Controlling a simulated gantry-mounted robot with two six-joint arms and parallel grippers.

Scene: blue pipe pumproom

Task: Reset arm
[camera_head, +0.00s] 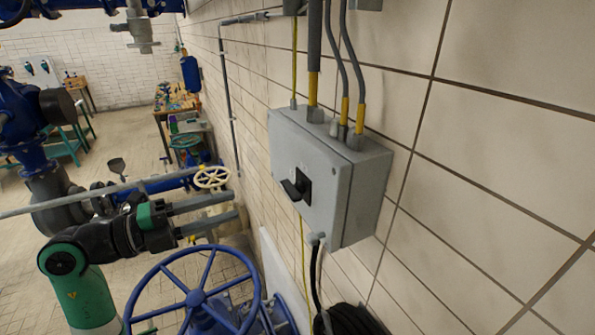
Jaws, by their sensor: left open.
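My left gripper (236,206) comes in from the left on a green and black arm. Its two grey fingers point right towards the tiled wall, parallel and apart, with nothing between them. It is in front of and left of the grey switch box (312,165) and appears above the large blue handwheel (197,298) in the picture. The box is fixed to the wall and has a black rotary switch (297,186) on its front face. My right gripper is not in view.
Blue pipework (22,125) stands at the left, with a cream handwheel (211,177) behind my gripper. A thin grey rail (75,200) crosses behind my arm. Black coiled hose (350,320) hangs below the box. A workbench (172,107) stands far back. The wall at right is bare.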

